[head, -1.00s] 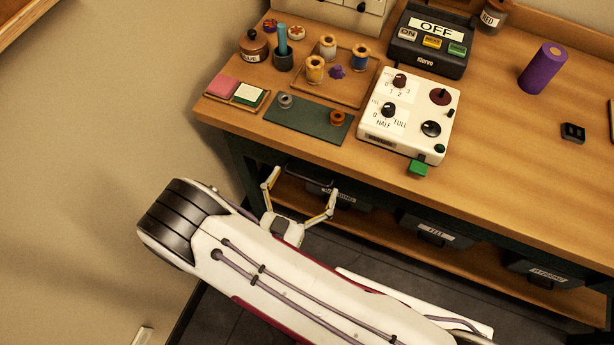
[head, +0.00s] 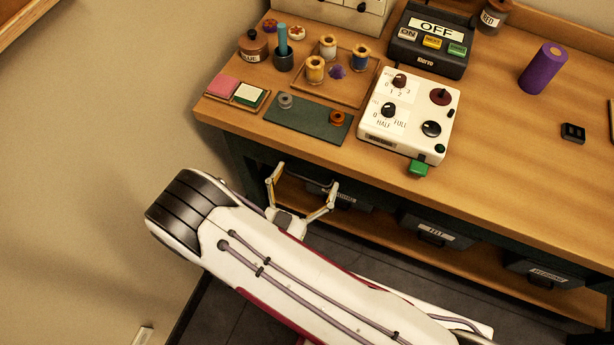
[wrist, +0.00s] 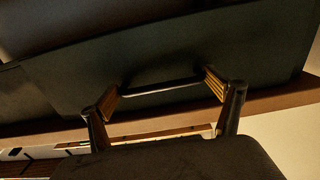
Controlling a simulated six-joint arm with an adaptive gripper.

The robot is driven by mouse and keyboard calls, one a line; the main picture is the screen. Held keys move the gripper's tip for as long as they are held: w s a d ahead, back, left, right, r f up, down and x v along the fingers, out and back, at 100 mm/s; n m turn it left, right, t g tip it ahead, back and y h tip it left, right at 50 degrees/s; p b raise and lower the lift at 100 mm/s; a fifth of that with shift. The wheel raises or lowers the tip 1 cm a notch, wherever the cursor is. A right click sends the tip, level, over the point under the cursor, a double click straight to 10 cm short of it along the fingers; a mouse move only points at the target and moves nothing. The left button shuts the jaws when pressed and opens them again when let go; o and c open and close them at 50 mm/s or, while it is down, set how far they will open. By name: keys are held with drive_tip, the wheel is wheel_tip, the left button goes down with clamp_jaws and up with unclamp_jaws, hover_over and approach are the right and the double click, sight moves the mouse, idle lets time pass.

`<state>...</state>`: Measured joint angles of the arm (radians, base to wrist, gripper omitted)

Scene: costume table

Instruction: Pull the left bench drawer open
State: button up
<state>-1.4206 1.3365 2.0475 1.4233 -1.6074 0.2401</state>
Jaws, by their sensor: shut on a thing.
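The left bench drawer is under the left end of the bench, mostly hidden by the bench top and my gripper in the head view. In the wrist view its dark front (wrist: 165,55) fills the upper part, with a dark bar handle (wrist: 160,88) across the middle. My gripper (head: 306,177) is at that handle below the bench edge. In the wrist view its two fingers (wrist: 162,90) are at the two ends of the handle, shut on it across its length. I cannot tell from these views how far the drawer stands out.
The wooden bench top (head: 490,150) holds a white control box (head: 408,115), a green mat (head: 308,121), spools and an OFF panel (head: 432,40). Labelled dark bins (head: 437,232) stand on the lower shelf (head: 385,232). A wall (head: 90,150) is at the left.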

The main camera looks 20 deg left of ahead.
drive_tip(key=s, duration=1.9)
drive_tip(key=shift+s+d, duration=0.15)
drive_tip(key=o, duration=1.3)
drive_tip(key=shift+c, duration=0.2)
drive_tip(key=shift+s, duration=0.1)
drive_tip(key=s, duration=1.2)
drive_tip(key=shift+w, duration=0.1)
